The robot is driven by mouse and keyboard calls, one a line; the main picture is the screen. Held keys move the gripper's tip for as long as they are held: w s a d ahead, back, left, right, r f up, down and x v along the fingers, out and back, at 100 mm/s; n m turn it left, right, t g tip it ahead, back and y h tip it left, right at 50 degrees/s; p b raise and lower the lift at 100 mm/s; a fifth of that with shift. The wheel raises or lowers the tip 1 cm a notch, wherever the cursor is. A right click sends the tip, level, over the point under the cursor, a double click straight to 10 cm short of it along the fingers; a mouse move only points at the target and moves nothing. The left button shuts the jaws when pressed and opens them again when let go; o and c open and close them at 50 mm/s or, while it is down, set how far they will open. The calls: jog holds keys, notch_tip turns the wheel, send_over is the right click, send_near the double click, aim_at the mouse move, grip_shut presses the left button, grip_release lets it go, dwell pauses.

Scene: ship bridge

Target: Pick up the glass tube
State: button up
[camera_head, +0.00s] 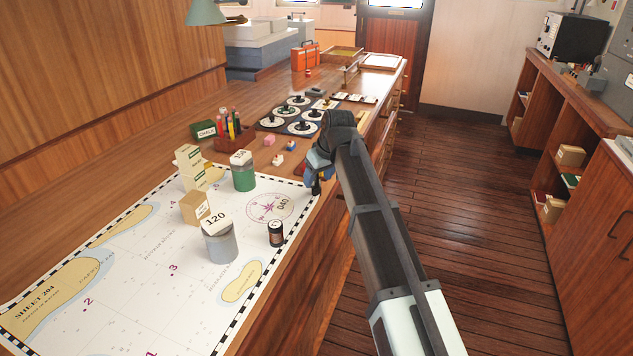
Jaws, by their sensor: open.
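I cannot make out a glass tube for certain in the head view; the gripper and arm hide part of the desk's right edge. My gripper (317,182) is open and points down at that edge, beyond the chart's far right corner. Its fingers are small and partly covered by its own body. Something blue and red shows close beside it, too small to name. A small dark jar with a pale label (276,233) stands upright on the chart, nearer than the gripper and to its left.
The chart (140,262) bears a grey canister (219,243) marked 120, a green canister (243,172) and tan boxes (195,209). A pencil holder (234,138), small pink and white blocks and a dark panel of round dials (291,117) lie farther back. Open floor is right.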

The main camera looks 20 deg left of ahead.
jog(key=shift+x, duration=1.5)
jog(key=shift+r, duration=0.1)
jog(key=shift+c, duration=0.3)
jog(key=c, duration=1)
